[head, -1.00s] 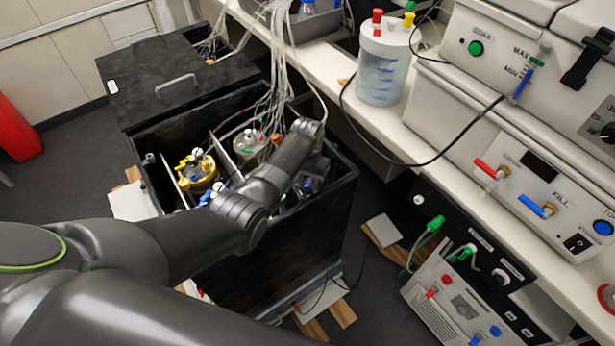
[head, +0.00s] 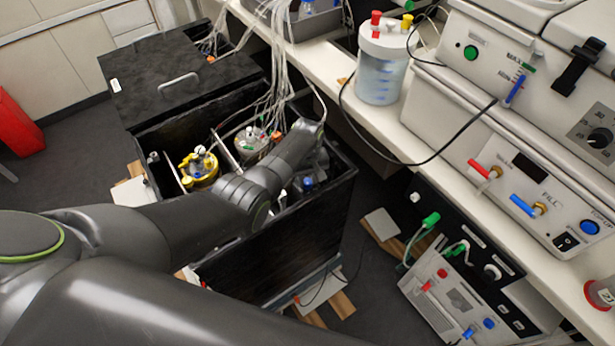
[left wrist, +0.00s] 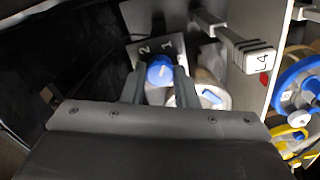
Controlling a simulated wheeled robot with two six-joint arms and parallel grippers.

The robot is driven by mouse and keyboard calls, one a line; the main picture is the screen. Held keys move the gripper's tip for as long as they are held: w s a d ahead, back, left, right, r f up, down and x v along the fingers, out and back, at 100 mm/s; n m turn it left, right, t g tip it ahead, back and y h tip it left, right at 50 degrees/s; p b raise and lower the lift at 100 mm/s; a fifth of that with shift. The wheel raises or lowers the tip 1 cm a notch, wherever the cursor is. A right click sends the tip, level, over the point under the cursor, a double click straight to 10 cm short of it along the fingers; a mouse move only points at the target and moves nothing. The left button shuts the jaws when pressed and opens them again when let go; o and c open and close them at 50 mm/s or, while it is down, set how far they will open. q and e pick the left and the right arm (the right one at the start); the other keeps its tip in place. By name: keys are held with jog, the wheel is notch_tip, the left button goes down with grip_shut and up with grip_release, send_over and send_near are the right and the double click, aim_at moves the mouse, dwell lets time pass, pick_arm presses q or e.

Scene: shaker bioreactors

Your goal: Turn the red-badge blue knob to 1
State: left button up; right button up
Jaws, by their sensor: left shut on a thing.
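In the left wrist view a round blue knob (left wrist: 160,71) sits on a grey plate (left wrist: 150,47) marked 2 and 1, with the 2 on the left and the 1 on the right. My left gripper (left wrist: 160,84) has a finger on each side of the knob and is shut on it. A red round badge (left wrist: 264,78) shows on the pale panel right of the knob. The knob's pointer direction is not clear. In the head view my left wrist reaches down into the black box (head: 295,245), and the fingertips are hidden there. My right gripper is not in view.
A whitish vessel with a blue part (left wrist: 212,98) stands close right of the fingers. A lever labelled L4 (left wrist: 255,55) juts out above it. A yellow-topped vessel (head: 201,170) and several tubes (head: 285,65) crowd the box. The bench (head: 425,115) runs along its right.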

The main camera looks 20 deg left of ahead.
aim_at(308, 181)
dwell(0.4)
pick_arm(q)
jog(key=o, duration=1)
jog(key=shift+r, duration=0.15)
jog(key=shift+r, duration=0.3)
notch_tip(308, 181, up, 5)
jog(key=shift+r+p, duration=0.1)
jog(key=shift+p, duration=0.8)
notch_tip(308, 181, up, 11)
jog(key=shift+r, duration=0.2)
